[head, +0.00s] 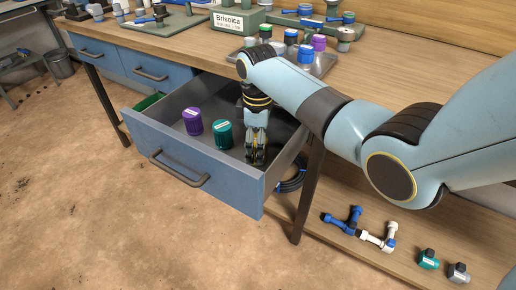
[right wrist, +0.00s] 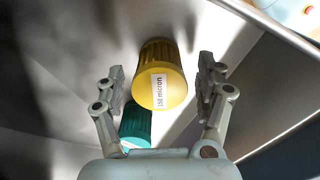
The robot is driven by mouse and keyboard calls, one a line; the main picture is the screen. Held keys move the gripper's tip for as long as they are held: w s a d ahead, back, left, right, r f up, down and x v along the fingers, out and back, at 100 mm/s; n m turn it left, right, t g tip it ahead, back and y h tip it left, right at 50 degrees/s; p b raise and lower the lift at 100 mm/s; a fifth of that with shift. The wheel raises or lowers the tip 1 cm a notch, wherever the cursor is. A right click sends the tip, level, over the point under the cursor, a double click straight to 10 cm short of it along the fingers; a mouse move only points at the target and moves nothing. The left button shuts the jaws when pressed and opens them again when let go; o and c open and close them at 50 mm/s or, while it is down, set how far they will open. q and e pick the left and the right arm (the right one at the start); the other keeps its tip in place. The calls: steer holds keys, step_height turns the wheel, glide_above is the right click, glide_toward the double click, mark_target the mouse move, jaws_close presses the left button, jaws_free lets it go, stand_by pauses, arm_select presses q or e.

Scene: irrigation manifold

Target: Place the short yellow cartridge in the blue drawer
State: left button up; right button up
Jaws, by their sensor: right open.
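The blue drawer (head: 215,172) is pulled open from the bench, with its grey inside showing. My right gripper (head: 257,158) points down inside the drawer at its right side. In the right wrist view, the yellow cartridge (right wrist: 160,78) with a "150 micron" label is between my two open fingers, with a gap on each side. In the head view it is hidden behind the gripper. Its contact with the drawer floor is not clear. My left gripper is not in view.
A purple cartridge (head: 192,121) and a teal cartridge (head: 223,134) stand in the drawer; the teal one is close to the gripper. A green bin (head: 148,102) sits at the drawer's left. Several capped cartridges stand on a grey tray on the benchtop behind my arm. Pipe fittings (head: 362,232) lie on the lower shelf.

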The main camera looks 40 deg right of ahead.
step_height(320, 180, up, 10)
steer(key=shift+f+p, duration=0.25)
steer(key=shift+p, duration=0.6)
steer(key=shift+f, duration=0.1)
